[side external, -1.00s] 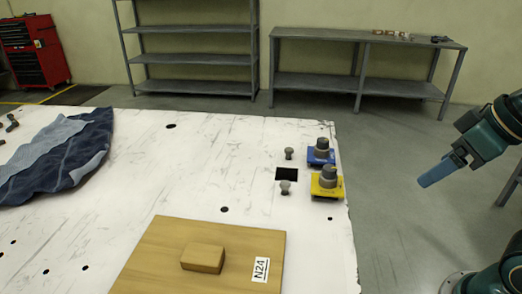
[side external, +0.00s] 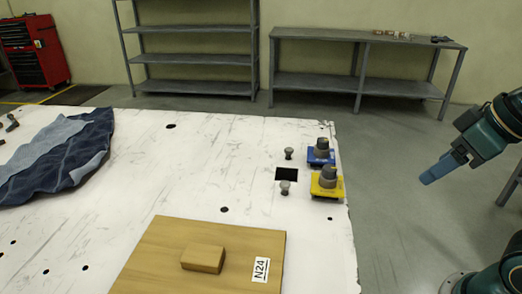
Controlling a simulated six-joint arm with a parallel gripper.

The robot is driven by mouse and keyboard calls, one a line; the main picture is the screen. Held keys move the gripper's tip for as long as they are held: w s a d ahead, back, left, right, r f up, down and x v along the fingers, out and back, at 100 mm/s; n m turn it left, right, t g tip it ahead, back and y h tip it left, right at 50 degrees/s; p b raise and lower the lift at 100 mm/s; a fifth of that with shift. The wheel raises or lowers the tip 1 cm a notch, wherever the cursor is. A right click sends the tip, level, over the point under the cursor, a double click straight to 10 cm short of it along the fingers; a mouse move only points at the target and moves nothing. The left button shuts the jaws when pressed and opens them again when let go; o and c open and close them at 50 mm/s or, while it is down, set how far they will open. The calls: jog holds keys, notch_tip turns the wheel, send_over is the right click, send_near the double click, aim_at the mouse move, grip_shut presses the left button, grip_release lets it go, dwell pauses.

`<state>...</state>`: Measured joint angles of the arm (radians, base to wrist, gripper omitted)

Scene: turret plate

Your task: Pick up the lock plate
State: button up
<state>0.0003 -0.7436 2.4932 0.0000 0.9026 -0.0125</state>
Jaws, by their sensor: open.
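No part is clearly marked as the lock plate, so I cannot tell which one it is. A blue plate (side external: 319,158) and a yellow plate (side external: 328,188), each with a grey knob on top, sit near the white table's right edge. A wooden board (side external: 160,250) labelled N24, with a wooden block (side external: 203,258) on it, lies at the front of the table. My gripper (side external: 428,179), with blue fingers, is open and empty. It is off the table's right side, apart from all of these parts.
Two small grey pegs (side external: 285,187) stand beside a dark square opening (side external: 287,174) in the white table (side external: 190,180). Crumpled denim cloth (side external: 60,155) lies at the left. Shelving and a red tool cabinet (side external: 35,52) stand behind. The table's middle is clear.

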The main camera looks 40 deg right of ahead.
jog(key=w+r+n+g, duration=0.1)
jog(key=w+r+n, duration=0.35)
jog(key=w, duration=0.25)
jog(key=n+g, duration=0.4)
jog(key=n, duration=1.3)
send_over(323, 140)
notch_tip(323, 140, down, 4)
jog(key=shift+f, duration=0.1)
notch_tip(323, 140, down, 8)
jog(key=shift+f, duration=0.15)
jog(key=shift+f, duration=0.1)
